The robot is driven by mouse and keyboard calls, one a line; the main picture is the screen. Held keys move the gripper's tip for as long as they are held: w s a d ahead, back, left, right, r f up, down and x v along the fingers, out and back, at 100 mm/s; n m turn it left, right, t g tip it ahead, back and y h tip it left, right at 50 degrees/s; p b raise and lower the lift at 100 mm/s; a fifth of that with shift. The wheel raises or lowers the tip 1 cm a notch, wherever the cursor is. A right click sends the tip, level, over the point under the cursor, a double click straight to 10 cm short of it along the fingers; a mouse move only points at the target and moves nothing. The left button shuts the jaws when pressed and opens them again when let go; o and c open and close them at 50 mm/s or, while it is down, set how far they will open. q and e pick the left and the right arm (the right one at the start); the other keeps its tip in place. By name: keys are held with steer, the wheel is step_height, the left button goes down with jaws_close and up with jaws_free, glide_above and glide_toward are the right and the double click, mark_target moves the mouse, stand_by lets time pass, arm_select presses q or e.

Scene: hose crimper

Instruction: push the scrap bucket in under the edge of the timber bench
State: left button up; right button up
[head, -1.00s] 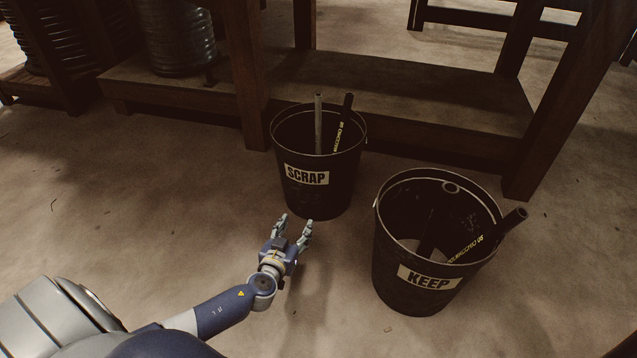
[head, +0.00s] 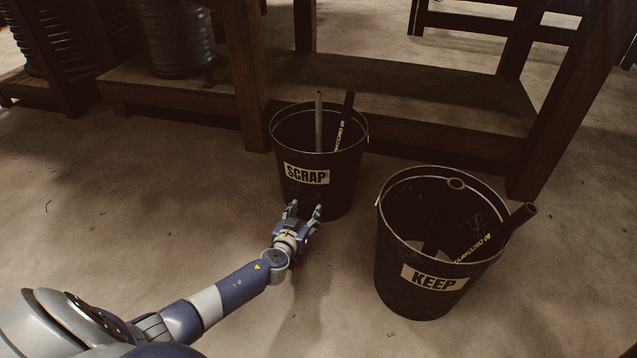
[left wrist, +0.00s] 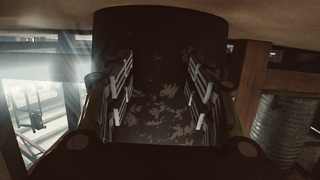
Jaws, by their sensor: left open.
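The scrap bucket (head: 325,190) is black, with a "SCRAP" label and two pieces of hose standing in it. It stands upright on the floor in front of the timber bench (head: 400,136), close to its low front rail. My left gripper (head: 304,212) is open, its fingertips at the lower front of the bucket. In the left wrist view the bucket's dark scuffed wall (left wrist: 160,100) fills the middle, between the open fingers (left wrist: 160,95). I cannot tell whether the fingers touch it. My right gripper is not in view.
A second black bucket labelled "KEEP" (head: 400,262), with hose pieces in it, stands to the right, nearer me. A bench leg (head: 248,80) rises just left of the scrap bucket. Another leg (head: 545,140) stands behind the keep bucket. Floor to the left is clear.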

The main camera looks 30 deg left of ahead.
mark_target(308, 205)
arm_select(q)
steer(key=shift+w, duration=0.1)
steer(key=shift+w+a+b, duration=0.2)
steer(key=shift+w+b, duration=0.2)
steer(key=shift+w, duration=0.4)
steer(key=shift+w+a+b, duration=0.2)
steer(key=shift+w+b, duration=0.25)
steer(key=shift+w, duration=0.4)
steer(key=shift+w+a+b, duration=0.2)
steer(key=shift+w+b, duration=0.2)
steer(key=shift+w, duration=0.4)
steer(key=shift+w+a+b, duration=0.15)
steer(key=shift+w+a, duration=0.05)
steer(key=shift+w, duration=0.5)
steer(key=shift+w+a+b, duration=0.15)
steer(key=shift+w, duration=0.55)
steer(key=s, duration=0.2)
steer(key=s+d+p, duration=0.1)
steer(key=s, duration=0.1)
steer(key=shift+s+d, duration=0.25)
steer(key=shift+s, duration=0.7)
